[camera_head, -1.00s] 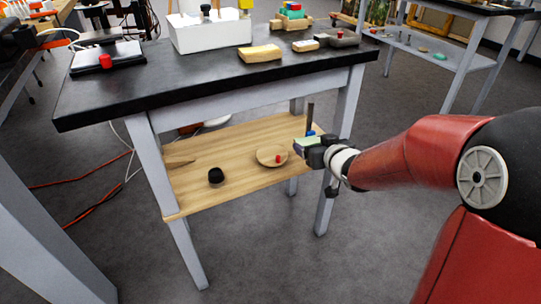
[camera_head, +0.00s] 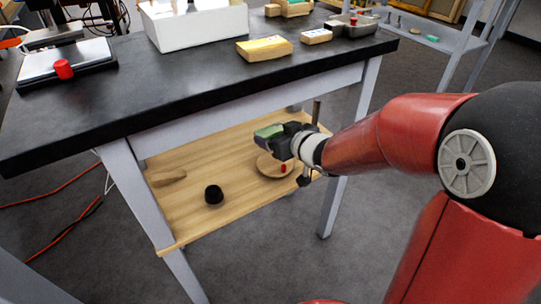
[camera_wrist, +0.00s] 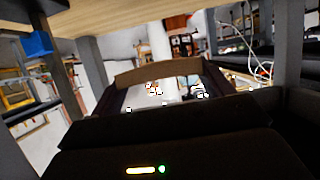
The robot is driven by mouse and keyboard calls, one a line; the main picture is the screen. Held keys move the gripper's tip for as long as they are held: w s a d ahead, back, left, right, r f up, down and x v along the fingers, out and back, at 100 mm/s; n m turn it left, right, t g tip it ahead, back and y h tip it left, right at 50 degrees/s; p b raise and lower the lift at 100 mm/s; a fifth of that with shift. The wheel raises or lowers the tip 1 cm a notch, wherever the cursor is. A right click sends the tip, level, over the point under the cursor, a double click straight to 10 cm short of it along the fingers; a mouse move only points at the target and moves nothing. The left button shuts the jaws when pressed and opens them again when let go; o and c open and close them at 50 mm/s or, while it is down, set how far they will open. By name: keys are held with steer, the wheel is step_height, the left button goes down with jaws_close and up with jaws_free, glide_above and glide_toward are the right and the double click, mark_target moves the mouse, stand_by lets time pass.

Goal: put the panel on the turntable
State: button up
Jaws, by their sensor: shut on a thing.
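My gripper (camera_head: 275,138) is shut on a small panel (camera_head: 267,131) with a greenish top face, held in the space between the bench top and the lower wooden shelf. In the wrist view a brown edge of the panel (camera_wrist: 157,73) shows across the dark jaws. A round wooden disc (camera_head: 268,169), which looks like the turntable, lies on the lower shelf. The panel appears above it in the head view; it looks apart from it, but the exact gap cannot be told. A small red piece (camera_head: 283,168) shows at the disc's right side, partly near my wrist.
The dark bench top (camera_head: 190,85) is overhead, and a grey leg (camera_head: 337,205) stands near my forearm. A blue block (camera_wrist: 37,43) shows at left in the wrist view.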

mark_target(278, 165)
step_height(278, 165, down, 8)
steer(key=shift+f+b, duration=0.1)
steer(key=shift+b, duration=1.15)
steer(key=shift+f, duration=0.1)
